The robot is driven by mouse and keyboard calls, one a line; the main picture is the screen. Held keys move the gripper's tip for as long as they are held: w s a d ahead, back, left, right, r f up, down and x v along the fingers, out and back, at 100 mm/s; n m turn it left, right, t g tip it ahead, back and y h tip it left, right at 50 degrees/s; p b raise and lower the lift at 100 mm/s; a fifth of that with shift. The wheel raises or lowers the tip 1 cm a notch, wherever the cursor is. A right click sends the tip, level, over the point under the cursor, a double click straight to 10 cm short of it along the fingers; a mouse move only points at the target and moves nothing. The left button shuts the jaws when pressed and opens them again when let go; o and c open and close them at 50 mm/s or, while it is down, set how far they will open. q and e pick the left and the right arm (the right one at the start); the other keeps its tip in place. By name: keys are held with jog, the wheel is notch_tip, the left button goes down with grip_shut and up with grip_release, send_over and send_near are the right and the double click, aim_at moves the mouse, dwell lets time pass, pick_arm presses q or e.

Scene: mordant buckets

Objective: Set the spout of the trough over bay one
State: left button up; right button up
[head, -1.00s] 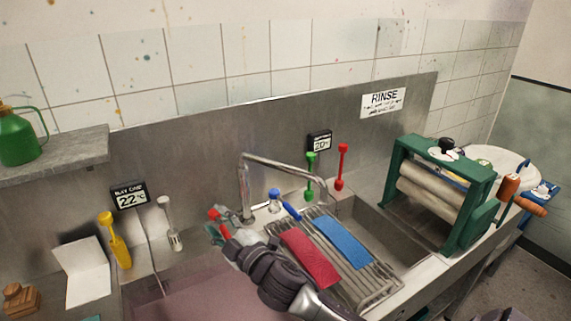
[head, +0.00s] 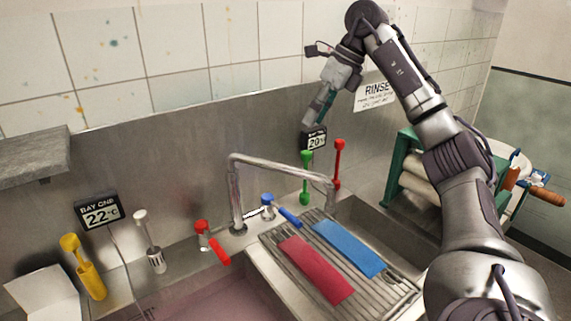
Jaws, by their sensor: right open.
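The metal spout (head: 285,168) rises from the ledge behind the trough and reaches to the right. Its downturned tip hangs over the far right part of the slatted drainer, by the right-hand basin. Bay one (head: 205,302), the left basin with pinkish liquid, lies left of the drainer, clear of the tip. A red-handled tap (head: 212,241) and a blue-handled tap (head: 279,208) flank the spout's foot. My right gripper (head: 317,108) is raised in front of the back wall, above and apart from the spout. It is open and empty. My left gripper is out of view.
The drainer (head: 375,292) bears a red cloth (head: 315,270) and a blue cloth (head: 348,248). A green plunger (head: 305,180) and a red plunger (head: 338,165) stand behind it. A green wringer (head: 396,165) is partly hidden by my right arm.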

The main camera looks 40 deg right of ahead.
jog(key=x, duration=1.3)
jog(key=shift+a+f+p, duration=0.15)
jog(key=shift+f+p, duration=0.1)
jog(key=shift+p, duration=0.15)
grip_shut()
